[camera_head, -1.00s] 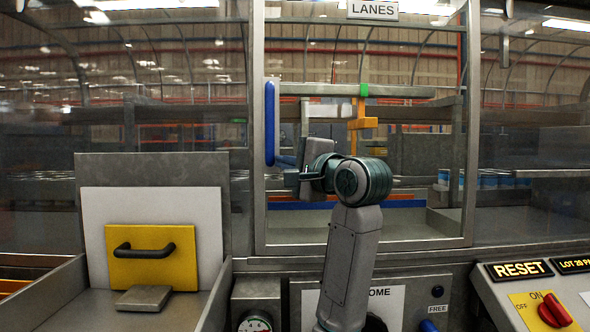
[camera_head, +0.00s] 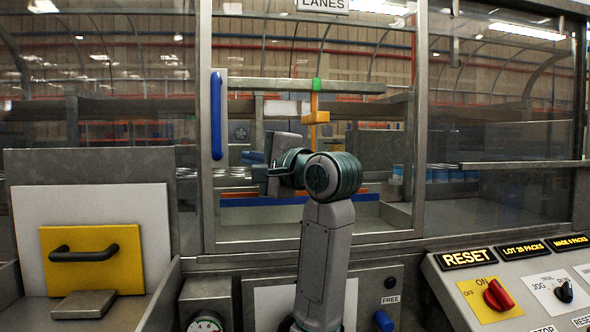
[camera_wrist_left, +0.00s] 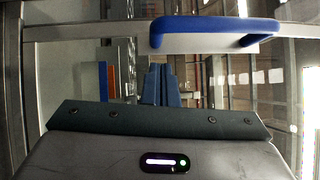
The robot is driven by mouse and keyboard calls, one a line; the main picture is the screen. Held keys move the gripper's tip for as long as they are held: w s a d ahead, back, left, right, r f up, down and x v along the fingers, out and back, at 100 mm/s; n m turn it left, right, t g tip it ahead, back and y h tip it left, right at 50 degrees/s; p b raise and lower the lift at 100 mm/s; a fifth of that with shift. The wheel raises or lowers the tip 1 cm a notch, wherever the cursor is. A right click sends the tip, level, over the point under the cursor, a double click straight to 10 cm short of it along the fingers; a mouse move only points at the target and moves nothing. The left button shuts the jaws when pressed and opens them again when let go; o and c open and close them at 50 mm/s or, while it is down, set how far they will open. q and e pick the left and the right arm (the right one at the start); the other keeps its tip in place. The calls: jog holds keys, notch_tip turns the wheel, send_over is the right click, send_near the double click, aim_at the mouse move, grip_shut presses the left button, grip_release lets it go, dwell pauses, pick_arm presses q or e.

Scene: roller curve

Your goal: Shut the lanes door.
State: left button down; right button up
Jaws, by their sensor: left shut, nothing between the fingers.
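The lanes door (camera_head: 221,204) is a clear pane in a grey metal frame under the LANES sign (camera_head: 322,4). It looks roughly in line with the panels beside it; I see no clear gap. Its upright blue handle (camera_head: 216,115) is on its left edge. My left gripper (camera_head: 250,158) is in front of the pane, right of the handle and apart from it. In the left wrist view, the shut, empty fingers (camera_wrist_left: 160,84) are in the middle and the blue handle (camera_wrist_left: 212,40) crosses the top. My right gripper is not in view.
A yellow plate with a black handle (camera_head: 92,258) is at the lower left.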

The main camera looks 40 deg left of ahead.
pick_arm(q)
jog(key=d, duration=1)
jog(key=shift+f, duration=0.45)
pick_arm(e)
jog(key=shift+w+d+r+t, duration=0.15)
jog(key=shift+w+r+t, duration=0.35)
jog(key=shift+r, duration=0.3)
